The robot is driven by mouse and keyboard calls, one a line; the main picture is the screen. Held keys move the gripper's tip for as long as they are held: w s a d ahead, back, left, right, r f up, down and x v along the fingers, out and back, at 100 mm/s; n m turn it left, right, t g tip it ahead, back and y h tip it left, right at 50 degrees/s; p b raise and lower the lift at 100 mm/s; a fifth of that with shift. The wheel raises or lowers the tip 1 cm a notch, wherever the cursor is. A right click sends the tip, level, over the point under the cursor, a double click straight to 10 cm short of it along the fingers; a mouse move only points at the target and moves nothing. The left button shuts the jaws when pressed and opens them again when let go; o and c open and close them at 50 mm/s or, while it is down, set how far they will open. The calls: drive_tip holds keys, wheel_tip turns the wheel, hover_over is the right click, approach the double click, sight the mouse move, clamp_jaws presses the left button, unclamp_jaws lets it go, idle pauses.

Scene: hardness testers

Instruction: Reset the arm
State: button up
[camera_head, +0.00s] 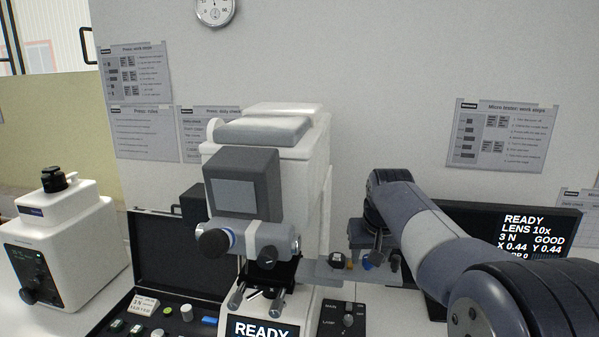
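My arm reaches in from the lower right, bends at an elbow in front of the wall, and drops to my gripper (378,262). My gripper hangs just right of the white hardness tester (312,160), close to the grey plate at its side. The fingers are small and dark in this view, and I cannot tell whether they are open or shut. I see nothing clearly held. Whether my gripper touches the tester's side parts cannot be told.
The tester's lower screen (262,329) reads READY. A monitor (535,232) stands behind my arm. A small control box (345,318) sits below my gripper. An open black case (165,255) with several samples lies left, beside a white press machine (62,245). Posters hang behind.

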drive_tip(key=shift+a+m+h+b, duration=0.1)
drive_tip(key=shift+m+h+b, duration=0.35)
drive_tip(key=shift+m, duration=0.85)
